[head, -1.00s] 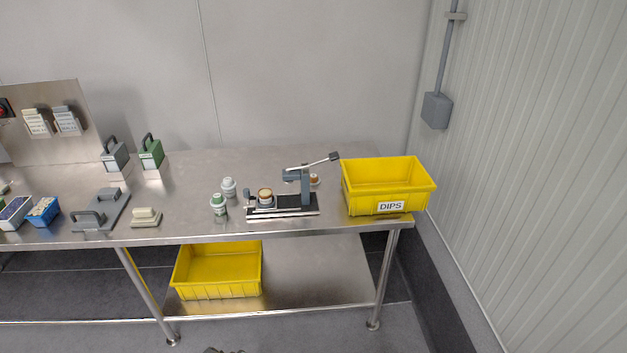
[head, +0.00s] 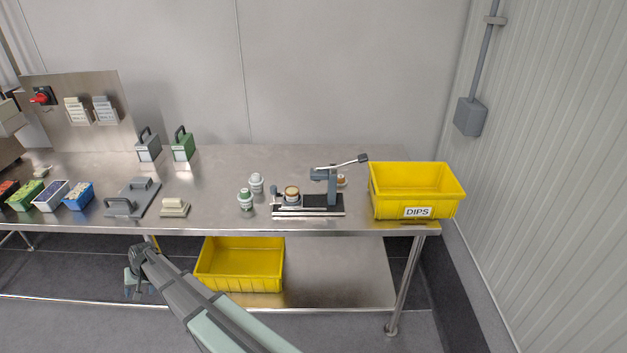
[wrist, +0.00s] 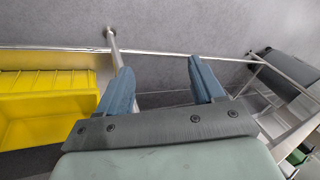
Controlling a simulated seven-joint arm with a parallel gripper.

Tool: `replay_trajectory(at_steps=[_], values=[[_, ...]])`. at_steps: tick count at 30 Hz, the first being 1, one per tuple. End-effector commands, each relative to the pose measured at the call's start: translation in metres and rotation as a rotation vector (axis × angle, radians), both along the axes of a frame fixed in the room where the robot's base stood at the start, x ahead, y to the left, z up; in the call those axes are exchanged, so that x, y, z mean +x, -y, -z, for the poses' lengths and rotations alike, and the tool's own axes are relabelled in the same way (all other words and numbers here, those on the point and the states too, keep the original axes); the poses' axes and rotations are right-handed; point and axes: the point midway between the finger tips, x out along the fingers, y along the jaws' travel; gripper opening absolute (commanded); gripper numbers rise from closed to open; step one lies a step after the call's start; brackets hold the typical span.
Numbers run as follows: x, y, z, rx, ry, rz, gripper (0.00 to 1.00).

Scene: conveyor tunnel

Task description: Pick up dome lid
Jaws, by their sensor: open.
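I cannot tell for sure which thing is the dome lid. Two small round-topped pots stand on the steel table in the head view: a white-topped one (head: 256,182) and a green-and-white one (head: 246,198) just in front of it. To their right, a dark press (head: 325,190) holds a round brown-topped cup (head: 292,193). My gripper (head: 133,284) hangs in front of the table, below its top and left of these things. The wrist view shows its two blue-grey fingers (wrist: 158,78) apart with nothing between them.
A yellow bin marked DIPS (head: 417,196) stands at the table's right end. Another yellow bin (head: 240,266) sits on the lower shelf. Left of the pots are a cream block (head: 174,207), a grey plate with handles (head: 132,199) and several small filled tubs (head: 50,194).

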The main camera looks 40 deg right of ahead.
Motion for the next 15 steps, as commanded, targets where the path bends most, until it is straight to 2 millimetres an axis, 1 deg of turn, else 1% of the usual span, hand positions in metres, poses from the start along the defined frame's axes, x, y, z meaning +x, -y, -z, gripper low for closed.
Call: replay_trajectory(at_steps=[1, 2, 3, 5, 6, 8, 9, 12, 14, 15], values=[[0.028, -0.007, -0.021, 0.018, 0.035, 0.012, 0.67], [0.039, -0.010, -0.033, 0.026, 0.053, 0.019, 0.67], [0.055, -0.014, -0.049, 0.039, 0.076, 0.028, 0.67], [0.077, -0.021, -0.075, 0.061, 0.112, 0.042, 0.67], [0.092, -0.025, -0.092, 0.075, 0.136, 0.051, 0.67], [0.110, -0.031, -0.116, 0.094, 0.167, 0.063, 0.67], [0.121, -0.035, -0.132, 0.108, 0.186, 0.070, 0.67], [0.146, -0.040, -0.168, 0.137, 0.230, 0.089, 0.67], [0.159, -0.041, -0.189, 0.154, 0.252, 0.101, 0.67], [0.166, -0.039, -0.203, 0.165, 0.265, 0.110, 0.67]])
